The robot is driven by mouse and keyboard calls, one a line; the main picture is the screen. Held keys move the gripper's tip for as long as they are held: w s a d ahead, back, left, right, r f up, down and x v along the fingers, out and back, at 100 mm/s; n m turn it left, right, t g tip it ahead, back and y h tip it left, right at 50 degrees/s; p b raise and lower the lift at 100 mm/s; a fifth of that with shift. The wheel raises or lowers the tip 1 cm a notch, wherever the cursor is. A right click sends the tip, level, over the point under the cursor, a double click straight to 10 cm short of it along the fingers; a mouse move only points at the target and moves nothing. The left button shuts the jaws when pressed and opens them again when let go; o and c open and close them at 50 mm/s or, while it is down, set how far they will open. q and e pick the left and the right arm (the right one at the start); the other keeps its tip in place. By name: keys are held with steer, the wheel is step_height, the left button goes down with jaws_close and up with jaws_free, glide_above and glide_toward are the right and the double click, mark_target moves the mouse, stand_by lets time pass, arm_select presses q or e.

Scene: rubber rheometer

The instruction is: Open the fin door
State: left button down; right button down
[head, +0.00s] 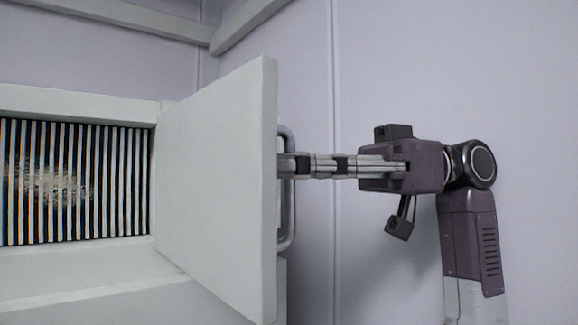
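The fin door (217,190) is a pale grey-white panel hinged at its left side. It stands swung open, well out from the opening, with the dark vertical fins (75,182) bare to its left. Its metal bar handle (288,225) is on the far face and shows past the door's right edge. My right gripper (285,166) reaches in level from the right, with its fingers across the handle bar. One finger hides the other and the tips end at the door's edge, so its grip on the bar cannot be made out. My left gripper is not in view.
The pale housing (80,275) frames the fins and runs under the door. A grey beam (245,22) crosses above. A plain lilac wall (450,70) stands behind. The space in front of the fins looks clear.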

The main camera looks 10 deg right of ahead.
stand_by(0.4)
steer(key=c, duration=2.1)
jaws_free()
steer(key=shift+s, duration=0.1)
steer(key=shift+r, duration=0.1)
step_height(320, 180, up, 10)
steer(key=shift+f, duration=0.1)
